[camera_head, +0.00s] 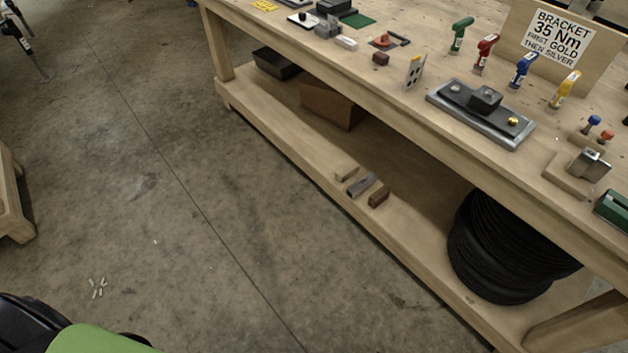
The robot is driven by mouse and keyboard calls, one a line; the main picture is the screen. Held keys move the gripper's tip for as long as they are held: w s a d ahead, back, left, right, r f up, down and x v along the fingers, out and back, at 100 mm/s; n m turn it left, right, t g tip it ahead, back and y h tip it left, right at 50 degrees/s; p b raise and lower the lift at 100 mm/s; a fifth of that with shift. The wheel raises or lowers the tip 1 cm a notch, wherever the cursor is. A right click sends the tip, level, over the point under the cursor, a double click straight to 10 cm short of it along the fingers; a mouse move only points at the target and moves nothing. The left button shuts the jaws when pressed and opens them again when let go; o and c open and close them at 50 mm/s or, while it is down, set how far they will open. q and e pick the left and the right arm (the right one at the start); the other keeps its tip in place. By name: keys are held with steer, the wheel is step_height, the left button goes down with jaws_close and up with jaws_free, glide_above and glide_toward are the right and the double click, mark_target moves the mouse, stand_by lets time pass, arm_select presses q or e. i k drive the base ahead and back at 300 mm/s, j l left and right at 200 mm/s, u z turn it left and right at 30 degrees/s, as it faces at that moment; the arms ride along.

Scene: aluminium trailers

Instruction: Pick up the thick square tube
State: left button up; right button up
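A grey square tube (361,185) lies on the lower shelf of the wooden workbench, near the shelf's front edge. It lies between two small wooden blocks, a lighter one (346,174) on its left and a darker one (379,196) on its right. Its dark end points toward the front. I cannot tell its wall thickness from here.
The bench top (345,62) holds a bracket plate (452,106), several coloured drivers and a sign (557,36). The lower shelf (290,137) also bears a cardboard box (331,104), a black tray (275,64) and stacked black coils (500,250). The concrete floor (190,180) before it is mostly clear.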

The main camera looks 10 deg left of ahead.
mark_target(364, 182)
steer(key=i+j+z, duration=0.2)
steer(key=z, duration=0.2)
steer(key=i+j+z, duration=0.15)
steer(key=j+z, duration=0.65)
steer(key=i+j+z, duration=0.1)
steer(key=j+z, duration=0.3)
